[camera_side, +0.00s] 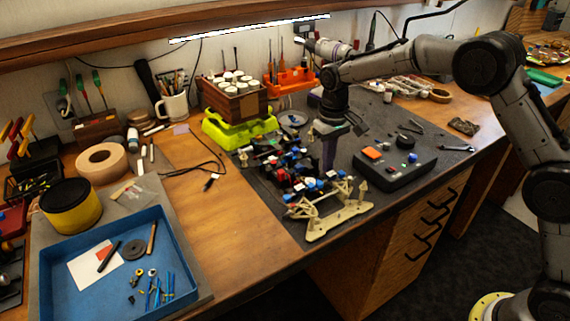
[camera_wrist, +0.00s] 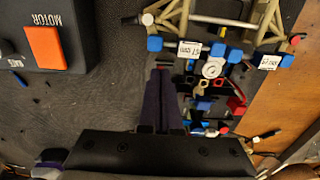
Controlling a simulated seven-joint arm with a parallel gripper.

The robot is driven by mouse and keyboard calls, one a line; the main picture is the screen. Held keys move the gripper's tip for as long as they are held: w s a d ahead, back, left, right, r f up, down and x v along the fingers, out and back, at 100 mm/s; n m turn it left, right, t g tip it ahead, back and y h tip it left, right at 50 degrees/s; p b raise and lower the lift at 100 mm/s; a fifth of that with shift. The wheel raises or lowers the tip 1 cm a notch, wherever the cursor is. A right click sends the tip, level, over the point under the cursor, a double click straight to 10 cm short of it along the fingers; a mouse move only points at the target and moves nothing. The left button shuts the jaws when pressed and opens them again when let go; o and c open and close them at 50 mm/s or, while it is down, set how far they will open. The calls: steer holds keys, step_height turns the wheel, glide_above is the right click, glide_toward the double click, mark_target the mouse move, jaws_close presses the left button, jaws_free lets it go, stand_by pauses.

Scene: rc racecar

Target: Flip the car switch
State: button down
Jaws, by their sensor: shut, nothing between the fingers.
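The RC car (camera_side: 292,172) is an open chassis with a pale beige frame at its near end and blue, red and black parts inside. It sits on the dark mat. In the wrist view its chassis (camera_wrist: 205,88) is at the upper right, with white labels, a white round disc and blue blocks. I cannot single out the car switch for certain. My gripper (camera_side: 328,168) points down just beside the car, on its right side. In the wrist view my gripper (camera_wrist: 163,72) is shut and empty, its dark fingers left of the chassis; contact cannot be told.
A black control box (camera_side: 402,176) with an orange button stands right of the car; its MOTOR-labelled top (camera_wrist: 90,45) shows in the wrist view. A yellow-green stand (camera_side: 238,132) is behind the car. A blue tray (camera_side: 60,290) is at front left. Bare wood lies between.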

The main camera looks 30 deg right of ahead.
steer(key=shift+f, duration=0.65)
steer(key=shift+r, duration=3.6)
